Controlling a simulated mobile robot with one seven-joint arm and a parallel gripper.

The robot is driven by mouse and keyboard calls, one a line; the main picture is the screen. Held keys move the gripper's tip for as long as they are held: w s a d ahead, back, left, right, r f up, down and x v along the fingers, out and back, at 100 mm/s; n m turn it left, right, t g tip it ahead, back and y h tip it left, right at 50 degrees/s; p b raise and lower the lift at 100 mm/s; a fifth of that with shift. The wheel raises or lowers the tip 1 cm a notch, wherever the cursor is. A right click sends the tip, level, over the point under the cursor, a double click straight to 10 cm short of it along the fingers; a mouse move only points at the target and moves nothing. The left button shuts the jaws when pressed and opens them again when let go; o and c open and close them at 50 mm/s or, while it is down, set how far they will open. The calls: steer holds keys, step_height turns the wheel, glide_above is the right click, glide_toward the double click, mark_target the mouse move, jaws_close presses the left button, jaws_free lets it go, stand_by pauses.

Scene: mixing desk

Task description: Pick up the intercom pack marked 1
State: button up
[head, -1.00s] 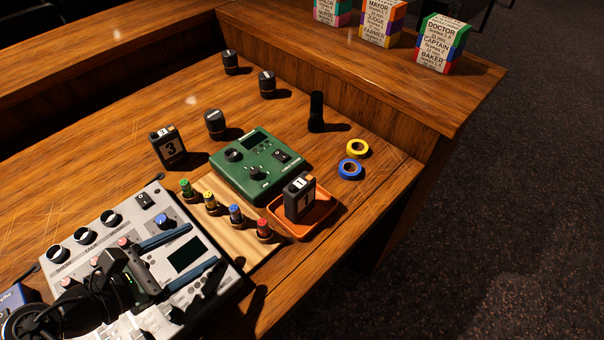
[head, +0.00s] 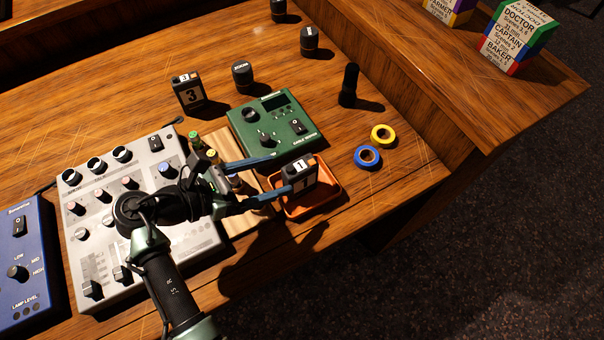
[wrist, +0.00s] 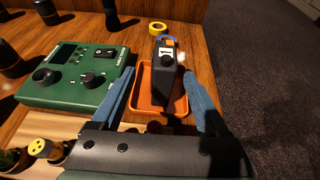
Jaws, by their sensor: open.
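The intercom pack marked 1 (head: 300,173) is a dark upright block with white labels, standing in an orange tray (head: 328,196). In the wrist view the pack (wrist: 168,72) stands in the tray (wrist: 147,88) ahead, between the lines of my two blue fingers. My gripper (head: 272,180) is open and empty, its fingertips just left of the pack in the head view. In the wrist view my gripper (wrist: 161,88) has one finger on each side of the tray. I cannot tell whether a finger touches the tray. Another pack marked 3 (head: 189,93) stands farther back.
A green box with knobs (head: 270,122) stands close to the left of the tray. A grey mixer (head: 95,215) and a wooden strip with coloured-top pegs lie under my arm. Yellow tape (head: 383,135), blue tape (head: 367,157) and a black upright cylinder (head: 349,84) are behind the tray.

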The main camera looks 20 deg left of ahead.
mark_target(300, 172)
steer(key=shift+x, duration=0.85)
steer(key=x, duration=0.4)
steer(key=shift+s+d+f, duration=0.25)
steer(key=shift+d+f, duration=0.05)
steer(key=shift+d, duration=0.05)
steer(key=shift+w+d+f, duration=0.25)
steer(key=shift+w, duration=0.2)
steer(key=shift+r, duration=0.1)
jaws_close()
